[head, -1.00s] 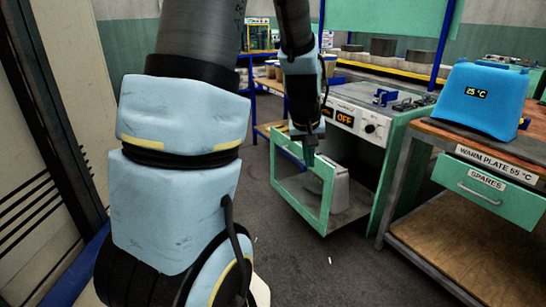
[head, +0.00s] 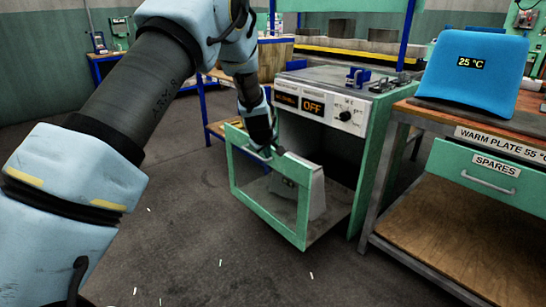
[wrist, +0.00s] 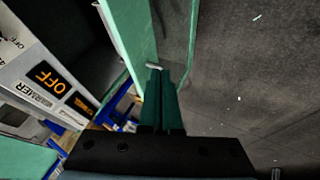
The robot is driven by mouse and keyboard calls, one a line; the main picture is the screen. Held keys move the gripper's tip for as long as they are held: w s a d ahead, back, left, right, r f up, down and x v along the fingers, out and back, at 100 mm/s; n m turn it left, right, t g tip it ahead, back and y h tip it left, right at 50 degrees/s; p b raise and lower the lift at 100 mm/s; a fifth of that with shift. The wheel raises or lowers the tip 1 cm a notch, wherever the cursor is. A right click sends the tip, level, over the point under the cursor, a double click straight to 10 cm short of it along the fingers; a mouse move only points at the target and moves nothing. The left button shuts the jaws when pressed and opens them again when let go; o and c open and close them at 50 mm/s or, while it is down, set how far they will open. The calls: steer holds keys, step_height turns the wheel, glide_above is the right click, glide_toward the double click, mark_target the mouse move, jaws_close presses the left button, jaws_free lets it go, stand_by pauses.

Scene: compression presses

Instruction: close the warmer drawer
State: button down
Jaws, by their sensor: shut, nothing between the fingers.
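The warmer drawer (head: 303,216) has a green open-framed front and stands pulled out to the left of its cabinet. A grey block-like object (head: 318,196) sits in it. The warmer (head: 335,112) has an orange "OFF" display and a dark opening behind the drawer. My gripper (head: 267,151) is shut and empty, at the top bar of the drawer front. In the wrist view its dark green fingers (wrist: 155,72) lie beside the green drawer front (wrist: 130,42), with a small pale bar, perhaps the handle, at the tips. I cannot tell whether they touch.
To the right stands a workbench with a "SPARES" drawer (head: 487,176), a lower wooden shelf (head: 450,215) and a blue box (head: 475,75) reading 25 °C. The floor (head: 190,240) in front and left of the warmer drawer is mostly clear, with small scraps.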

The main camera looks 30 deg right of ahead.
mark_target(280, 161)
steer(key=w+d+f, duration=0.2)
steer(key=d+f, duration=0.1)
steer(key=w+d+f, duration=0.1)
steer(key=d, duration=0.1)
steer(key=shift+d+f, duration=0.2)
steer(key=shift+f, duration=0.05)
steer(key=shift+d, duration=0.4)
